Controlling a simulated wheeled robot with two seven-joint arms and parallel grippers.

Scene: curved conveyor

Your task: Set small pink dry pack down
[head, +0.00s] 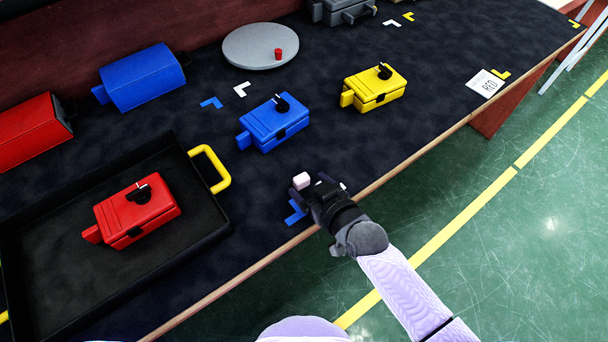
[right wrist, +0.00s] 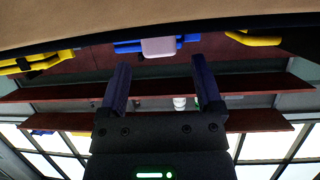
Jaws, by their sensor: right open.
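The small pink pack (head: 301,180) shows as a pale block by the fingertips of my right gripper (head: 308,190), close to the table's front edge. In the right wrist view, which looks upside down, the pack (right wrist: 158,47) appears to stand on the dark surface, just beyond the tips. The two fingers of my right gripper (right wrist: 158,62) are spread wide, with a gap around the pack's sides and nothing clasped. The fingers partly hide the pack's lower part in the head view. My left gripper is not in view.
A black tray (head: 215,222) with a yellow handle (head: 222,170) holds a red box (head: 135,213). A blue box (head: 273,122) and a yellow box (head: 374,89) stand behind my gripper. A grey disc (head: 247,47) bears a small red piece. Blue corner marking (head: 294,213) lies beside my gripper.

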